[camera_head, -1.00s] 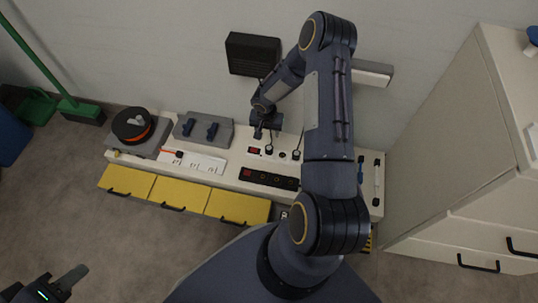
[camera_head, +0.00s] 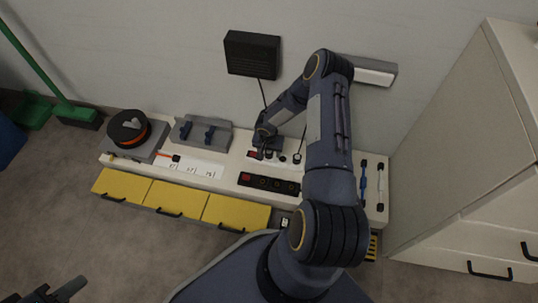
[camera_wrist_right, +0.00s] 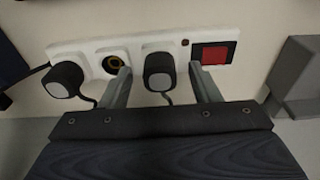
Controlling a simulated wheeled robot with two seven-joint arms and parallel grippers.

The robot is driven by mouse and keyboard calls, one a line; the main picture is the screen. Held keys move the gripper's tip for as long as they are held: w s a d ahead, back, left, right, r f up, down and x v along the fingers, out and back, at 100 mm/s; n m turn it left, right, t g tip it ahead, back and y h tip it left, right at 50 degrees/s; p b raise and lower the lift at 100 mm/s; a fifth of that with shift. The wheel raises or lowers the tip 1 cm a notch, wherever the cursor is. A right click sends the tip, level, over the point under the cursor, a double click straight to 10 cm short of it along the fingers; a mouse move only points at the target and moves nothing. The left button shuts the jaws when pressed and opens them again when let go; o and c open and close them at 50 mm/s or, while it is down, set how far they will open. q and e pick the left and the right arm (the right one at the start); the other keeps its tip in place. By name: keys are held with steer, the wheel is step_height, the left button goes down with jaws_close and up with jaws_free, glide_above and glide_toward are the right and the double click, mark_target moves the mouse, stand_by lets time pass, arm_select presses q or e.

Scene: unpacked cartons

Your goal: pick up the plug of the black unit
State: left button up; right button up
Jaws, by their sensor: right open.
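The black unit (camera_head: 252,54) hangs on the wall; its cord runs down behind my right gripper (camera_head: 262,146). In the right wrist view, a dark plug (camera_wrist_right: 159,70) sits in the white socket strip (camera_wrist_right: 88,48), beside the red switch (camera_wrist_right: 213,54). My right gripper (camera_wrist_right: 160,76) is open, with one finger on either side of this plug; contact cannot be told. The cord's lower end is hidden in the head view, but this plug's place fits it. A second dark plug (camera_wrist_right: 66,79) lies outside the fingers. My left gripper (camera_head: 62,291) is partly in view at lower left.
A black socket strip (camera_head: 268,183) lies in front on the white bench. A white cabinet (camera_head: 465,150) stands on the right. A white wall lamp (camera_head: 373,72) is behind my arm.

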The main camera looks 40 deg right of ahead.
jaws_close()
steer(key=shift+r, duration=0.1)
steer(key=shift+r+p, duration=0.4)
steer(key=shift+r, duration=0.15)
step_height(320, 180, up, 3)
steer(key=shift+f+p, duration=0.15)
steer(key=shift+p, duration=0.7)
steer(key=s+a+r+b, duration=0.1)
steer(key=s+a+r, duration=0.8)
steer(key=a, duration=0.1)
steer(key=shift+s+a, duration=0.2)
